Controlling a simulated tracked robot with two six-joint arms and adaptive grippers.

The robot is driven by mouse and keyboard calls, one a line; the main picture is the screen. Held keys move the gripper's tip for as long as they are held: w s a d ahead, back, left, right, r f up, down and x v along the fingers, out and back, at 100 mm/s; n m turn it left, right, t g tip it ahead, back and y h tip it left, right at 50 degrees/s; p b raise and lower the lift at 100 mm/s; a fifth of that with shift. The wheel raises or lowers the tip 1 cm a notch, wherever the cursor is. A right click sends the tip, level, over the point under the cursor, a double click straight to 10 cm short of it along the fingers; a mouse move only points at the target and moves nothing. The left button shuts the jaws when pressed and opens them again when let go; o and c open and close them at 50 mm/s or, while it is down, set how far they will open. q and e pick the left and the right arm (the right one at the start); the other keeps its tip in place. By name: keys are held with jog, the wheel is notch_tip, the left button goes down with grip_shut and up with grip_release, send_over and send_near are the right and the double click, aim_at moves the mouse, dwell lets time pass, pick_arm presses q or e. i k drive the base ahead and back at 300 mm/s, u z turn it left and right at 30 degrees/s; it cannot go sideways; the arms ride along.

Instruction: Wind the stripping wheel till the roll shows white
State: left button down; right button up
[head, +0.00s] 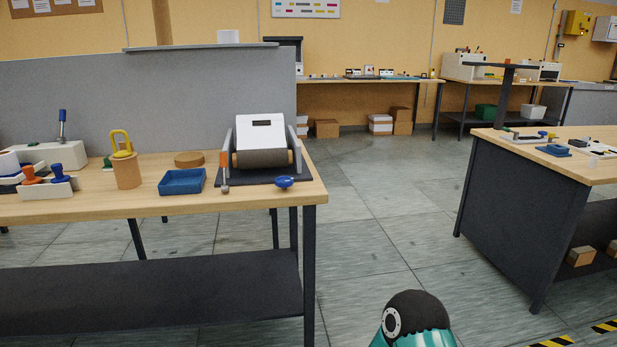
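On the left bench (250,202), near its right end, stands a small device with a white sloped cover (261,134) and grey side plates. A dark brown-grey roll (263,158) lies across its front between the plates; I see no white on it. An orange-handled lever (224,160) stands at its left side. A blue knob (284,182) sits at its front right, on or beside the dark base. I cannot tell for sure which part is the stripping wheel. Neither gripper shows; only a teal and black part of mine is at the bottom.
A grey panel (200,95) stands behind the bench. A second bench (548,158) is at right, with open floor (380,225) between.

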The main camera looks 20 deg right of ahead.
aim_at(283, 183)
jog(key=i, duration=1)
jog(key=z, duration=0.05)
